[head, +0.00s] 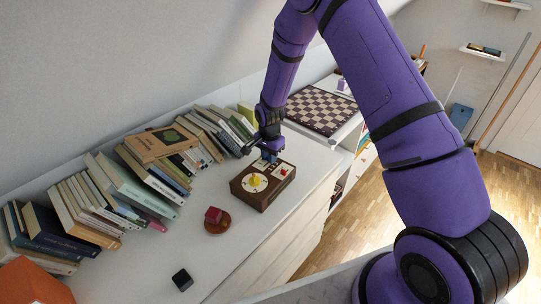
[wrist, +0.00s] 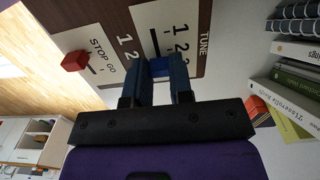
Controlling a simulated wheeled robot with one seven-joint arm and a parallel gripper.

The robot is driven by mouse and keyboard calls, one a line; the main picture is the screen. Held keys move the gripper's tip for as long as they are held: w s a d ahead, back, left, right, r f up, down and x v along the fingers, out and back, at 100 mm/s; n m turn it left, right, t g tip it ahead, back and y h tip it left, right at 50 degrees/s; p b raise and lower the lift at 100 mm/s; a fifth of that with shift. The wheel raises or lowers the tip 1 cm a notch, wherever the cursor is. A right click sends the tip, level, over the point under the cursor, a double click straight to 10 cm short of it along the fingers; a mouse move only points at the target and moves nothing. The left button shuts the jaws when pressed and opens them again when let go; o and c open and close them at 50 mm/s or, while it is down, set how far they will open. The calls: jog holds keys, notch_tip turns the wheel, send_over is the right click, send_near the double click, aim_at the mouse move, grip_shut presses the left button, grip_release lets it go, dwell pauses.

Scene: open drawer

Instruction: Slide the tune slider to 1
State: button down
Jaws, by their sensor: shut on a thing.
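A brown wooden box (head: 262,203) with a pale panel and a yellow dial (head: 255,181) stands on the white cabinet top. My gripper (head: 268,158) is at the box's far end, pointing down. In the wrist view, the fingers of my gripper (wrist: 167,80) are shut on the blue tune slider (wrist: 160,68), on the panel (wrist: 187,12) labelled TUNE. The track runs away from the slider past the 1 and 2 marks. The slider sits toward the opposite end of the scale from 1; the fingers hide its exact mark.
A red STOP/GO knob (wrist: 75,61) is beside the tune panel. Books (head: 150,180) line the wall. A red cube (head: 213,215) on a round coaster, a black cube (head: 182,279) and a chessboard (head: 322,109) are nearby.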

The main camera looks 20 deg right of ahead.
aim_at(263, 167)
jog(key=s+a, duration=0.2)
jog(key=shift+a, duration=0.4)
jog(key=c, duration=1)
grip_release()
notch_tip(263, 167, up, 11)
